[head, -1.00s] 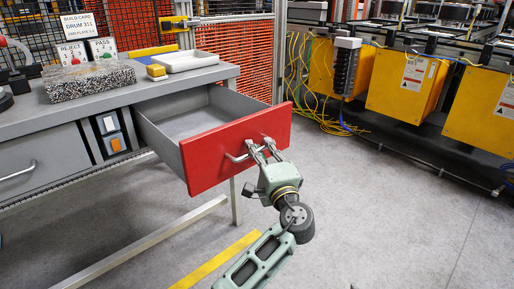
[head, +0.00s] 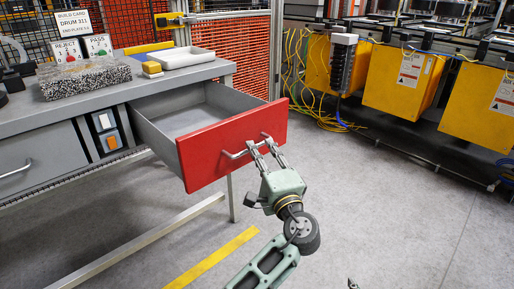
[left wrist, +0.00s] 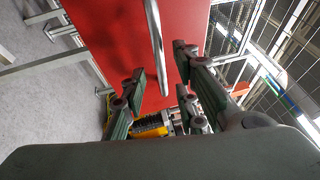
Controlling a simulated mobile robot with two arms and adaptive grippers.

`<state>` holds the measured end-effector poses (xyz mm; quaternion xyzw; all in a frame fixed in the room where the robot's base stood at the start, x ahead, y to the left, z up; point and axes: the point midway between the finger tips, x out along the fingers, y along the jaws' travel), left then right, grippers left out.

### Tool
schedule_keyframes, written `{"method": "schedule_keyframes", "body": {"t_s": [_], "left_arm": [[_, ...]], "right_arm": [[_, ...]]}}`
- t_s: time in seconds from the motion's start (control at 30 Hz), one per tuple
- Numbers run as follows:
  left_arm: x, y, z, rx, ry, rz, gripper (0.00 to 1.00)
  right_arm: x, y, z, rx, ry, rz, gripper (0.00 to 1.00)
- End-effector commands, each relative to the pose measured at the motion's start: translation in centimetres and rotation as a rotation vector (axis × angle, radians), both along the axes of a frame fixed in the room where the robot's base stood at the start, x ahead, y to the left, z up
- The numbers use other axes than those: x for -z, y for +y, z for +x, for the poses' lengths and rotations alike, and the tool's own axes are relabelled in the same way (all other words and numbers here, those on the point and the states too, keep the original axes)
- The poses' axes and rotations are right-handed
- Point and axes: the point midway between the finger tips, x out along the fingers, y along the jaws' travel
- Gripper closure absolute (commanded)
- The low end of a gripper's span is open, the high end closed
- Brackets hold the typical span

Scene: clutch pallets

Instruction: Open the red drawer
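The red drawer (head: 215,158) stands pulled well out of the grey workbench, its inside empty. Its metal bar handle (head: 234,155) runs across the red front. My left gripper (head: 263,145) is at the right part of the handle, fingers pointing at the front. In the left wrist view its fingers (left wrist: 160,66) are spread apart, with the handle (left wrist: 156,40) between them in the picture and gaps on both sides. Whether a finger touches the bar is not clear. A small grey tip at the bottom edge of the head view may be my right gripper (head: 353,284).
The workbench (head: 185,78) carries a speckled block (head: 85,80), a white tray (head: 188,58) and sign cards. A closed grey drawer (head: 40,160) is at left. Yellow boxes (head: 400,82) and loose cables stand at the back right. The floor before the drawer is open.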

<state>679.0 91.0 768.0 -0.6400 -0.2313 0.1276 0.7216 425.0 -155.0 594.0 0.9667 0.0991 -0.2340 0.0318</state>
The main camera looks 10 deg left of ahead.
Motion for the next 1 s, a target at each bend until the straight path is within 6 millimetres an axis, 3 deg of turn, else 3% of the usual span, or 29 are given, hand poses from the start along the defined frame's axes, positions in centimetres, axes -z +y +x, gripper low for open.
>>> {"method": "schedule_keyframes", "body": {"t_s": [0.23,0.67,0.77,0.87,1.0], "left_arm": [[0.7,-1.6,-3.0,0.0,0.002,-0.001,0.72],[1.1,-1.7,-3.5,0.002,0.008,-0.01,0.72],[3.4,-0.8,-3.8,0.021,0.05,-0.084,0.72],[8.4,1.0,-5.1,0.063,0.133,-0.265,0.72],[16.5,3.8,-9.5,0.131,0.249,-0.665,0.72]], "right_arm": [[0.1,0.0,0.0,0.001,0.002,0.001,1.0],[0.1,0.0,-0.1,0.001,0.003,0.001,1.0],[0.1,0.0,-0.1,0.001,0.002,0.001,1.0],[0.1,0.0,-0.1,0.001,0.003,0.001,1.0],[0.1,0.0,-0.1,0.001,0.002,0.001,1.0]]}}
